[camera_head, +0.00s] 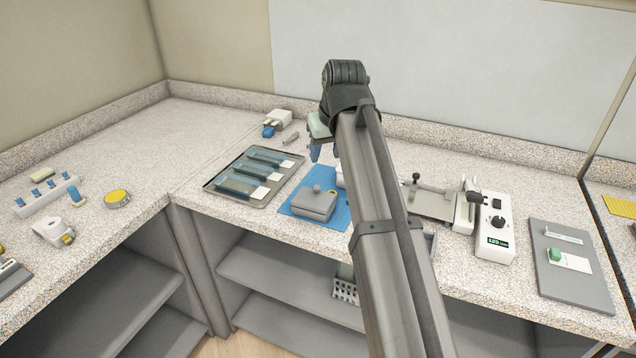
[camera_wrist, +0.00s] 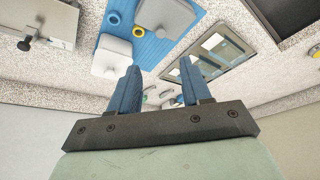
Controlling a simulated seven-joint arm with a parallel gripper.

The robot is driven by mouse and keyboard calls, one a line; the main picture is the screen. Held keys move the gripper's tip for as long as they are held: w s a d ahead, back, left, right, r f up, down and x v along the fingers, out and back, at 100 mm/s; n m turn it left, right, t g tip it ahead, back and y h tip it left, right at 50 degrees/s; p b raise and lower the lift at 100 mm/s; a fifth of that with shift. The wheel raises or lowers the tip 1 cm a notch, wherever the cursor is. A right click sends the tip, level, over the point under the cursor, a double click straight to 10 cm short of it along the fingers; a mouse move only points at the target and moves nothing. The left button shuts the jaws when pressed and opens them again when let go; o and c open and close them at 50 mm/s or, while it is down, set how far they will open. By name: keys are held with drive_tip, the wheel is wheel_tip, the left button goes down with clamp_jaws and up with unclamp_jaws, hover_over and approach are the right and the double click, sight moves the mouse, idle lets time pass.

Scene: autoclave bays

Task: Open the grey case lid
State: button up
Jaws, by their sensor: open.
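The grey case (camera_head: 312,206) sits on a blue mat (camera_head: 337,217) near the counter's front edge, with its lid down and a small round knob (camera_head: 318,188) on top. In the wrist view, a grey body that looks like the case (camera_wrist: 168,14) shows at the top edge, on the blue mat (camera_wrist: 190,22). My gripper (camera_wrist: 160,78) is open, its two blue fingers apart with nothing between them. In the head view my gripper (camera_head: 318,148) is above the counter behind the case, partly hidden by my arm, and not touching the case.
A tray (camera_head: 262,204) with several blue-and-white slides lies left of the case. White instruments (camera_head: 497,228) and a grey board (camera_head: 572,285) are to the right. The back wall is close behind my gripper.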

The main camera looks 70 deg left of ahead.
sight(317, 187)
drive_tip(key=x, duration=1.3)
drive_tip(key=shift+s+a+f, duration=0.1)
drive_tip(key=shift+s+f, duration=0.05)
drive_tip(key=shift+f, duration=0.2)
clamp_jaws()
